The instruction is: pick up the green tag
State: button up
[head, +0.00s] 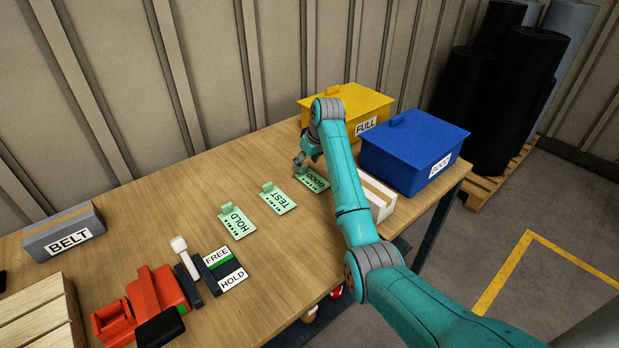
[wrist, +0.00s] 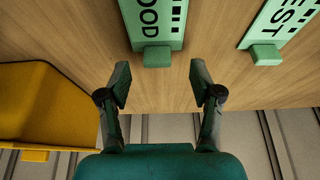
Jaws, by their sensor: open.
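Three green tags lie in a row on the wooden table. They read HOLD (head: 237,224), TEST (head: 279,198) and GOOD (head: 314,181), and each has a small raised grip block at one end. My gripper (head: 299,161) is at the GOOD tag's block end in the head view. In the wrist view my gripper (wrist: 160,78) is open and empty. The GOOD tag (wrist: 157,25) lies ahead of the gap between its fingers, with its block (wrist: 157,57) nearest. The TEST tag (wrist: 266,52) is to the right there. Part of the GOOD tag is hidden by my arm in the head view.
A yellow FULL bin (head: 345,101) and a blue bin (head: 413,150) stand at the table's right end, beside a small white box (head: 379,198). A grey BELT box (head: 64,235), a red device (head: 140,305) and a FREE/HOLD panel (head: 222,270) are at left. Ribbed wall behind.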

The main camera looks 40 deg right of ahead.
aim_at(304, 169)
jog(key=shift+x, duration=1.95)
jog(key=shift+s+d, duration=0.1)
jog(key=shift+d, duration=0.1)
jog(key=c, duration=1)
notch_tip(304, 169, up, 10)
